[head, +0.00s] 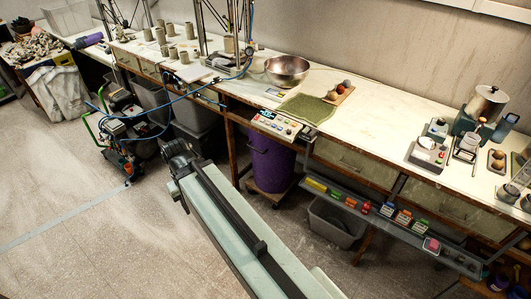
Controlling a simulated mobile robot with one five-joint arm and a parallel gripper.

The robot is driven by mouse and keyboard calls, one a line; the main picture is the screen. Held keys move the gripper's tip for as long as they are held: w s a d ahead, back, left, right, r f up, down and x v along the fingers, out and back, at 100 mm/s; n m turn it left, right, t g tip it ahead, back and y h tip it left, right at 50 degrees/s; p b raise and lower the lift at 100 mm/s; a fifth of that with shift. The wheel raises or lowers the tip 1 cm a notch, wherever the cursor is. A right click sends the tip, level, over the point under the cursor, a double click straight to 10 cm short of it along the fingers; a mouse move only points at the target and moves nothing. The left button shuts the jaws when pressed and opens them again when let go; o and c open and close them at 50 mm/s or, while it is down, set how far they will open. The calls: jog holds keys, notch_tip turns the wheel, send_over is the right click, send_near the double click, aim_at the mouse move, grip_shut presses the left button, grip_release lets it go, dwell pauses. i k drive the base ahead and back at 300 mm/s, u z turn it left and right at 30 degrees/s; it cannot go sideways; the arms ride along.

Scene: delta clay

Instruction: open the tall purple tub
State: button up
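The tall purple tub (270,160) stands upright under the front of the long bench, right of the picture's middle. It rests on a low wooden base. The bench edge and a control box hide its top, so I cannot tell whether a lid is on it. My pale arm reaches up from the bottom of the picture, in front of and left of the tub. The dark end of my arm, with my gripper (178,153), is left of the tub and apart from it. The fingers are too small and dark to make out.
A grey bin (337,222) stands right of the tub, below a low shelf (395,222) of small coloured items. The control box (278,125) juts out above the tub. A wheeled machine (125,130) with a blue hose stands left. The floor at left is clear.

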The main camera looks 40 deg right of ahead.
aim_at(273, 177)
jog(key=u, duration=0.15)
jog(key=i, duration=0.95)
jog(key=z, duration=0.1)
